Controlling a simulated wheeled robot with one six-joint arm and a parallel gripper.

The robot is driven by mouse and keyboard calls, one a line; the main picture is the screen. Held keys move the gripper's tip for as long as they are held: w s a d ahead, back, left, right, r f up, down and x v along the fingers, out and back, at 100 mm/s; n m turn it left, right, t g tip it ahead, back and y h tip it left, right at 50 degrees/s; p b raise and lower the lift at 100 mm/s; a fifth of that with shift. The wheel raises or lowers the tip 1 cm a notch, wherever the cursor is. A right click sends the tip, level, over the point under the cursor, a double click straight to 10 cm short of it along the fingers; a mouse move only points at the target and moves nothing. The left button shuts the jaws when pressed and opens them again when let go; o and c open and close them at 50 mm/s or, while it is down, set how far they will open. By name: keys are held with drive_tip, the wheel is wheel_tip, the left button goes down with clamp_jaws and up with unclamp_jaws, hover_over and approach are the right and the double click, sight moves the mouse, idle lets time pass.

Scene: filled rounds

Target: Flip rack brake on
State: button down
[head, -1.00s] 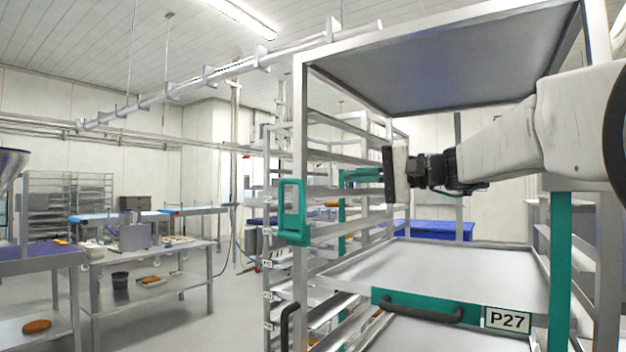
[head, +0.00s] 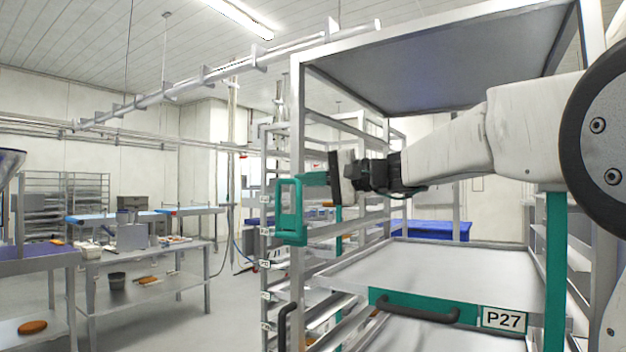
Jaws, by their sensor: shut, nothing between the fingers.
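The metal rack (head: 298,110) stands close in front of me on the right, with a teal handle-like frame (head: 281,237) on its left front post. A dark curved handle or lever (head: 284,328) shows low on the same post. I cannot tell which part is the brake or how it is set. My gripper (head: 308,180) has teal fingers, which are shut and empty. They point left, and their tips are at or very near the upper part of the teal frame. Whether they touch it is unclear.
A tray with a teal front (head: 385,300), a black handle and a P27 label (head: 503,318) sits below my arm. The rack's top panel (head: 440,70) is above it. A worktable (head: 140,262) stands at the left, with open floor (head: 185,325) between.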

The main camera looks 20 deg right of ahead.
drive_tip(key=shift+s+a+r+n, duration=0.1)
drive_tip(key=shift+s+a+n, duration=0.15)
drive_tip(key=shift+a+n, duration=0.15)
drive_tip(key=shift+s, duration=0.1)
drive_tip(key=shift+s+a+r+n+h, duration=0.1)
drive_tip(key=shift+s+a+n+h, duration=0.25)
drive_tip(key=shift+a+n, duration=0.15)
drive_tip(key=s+a+f+n+t+h, duration=0.1)
drive_tip(key=s+a+f+n+h, duration=0.2)
drive_tip(key=s+a+f+n, duration=0.4)
drive_tip(key=shift+a+f+n, duration=0.6)
drive_tip(key=shift+a+n, duration=0.8)
drive_tip(key=shift+n, duration=0.4)
drive_tip(key=shift+f+h, duration=0.2)
drive_tip(key=shift+h, duration=0.05)
drive_tip(key=shift+s, duration=0.1)
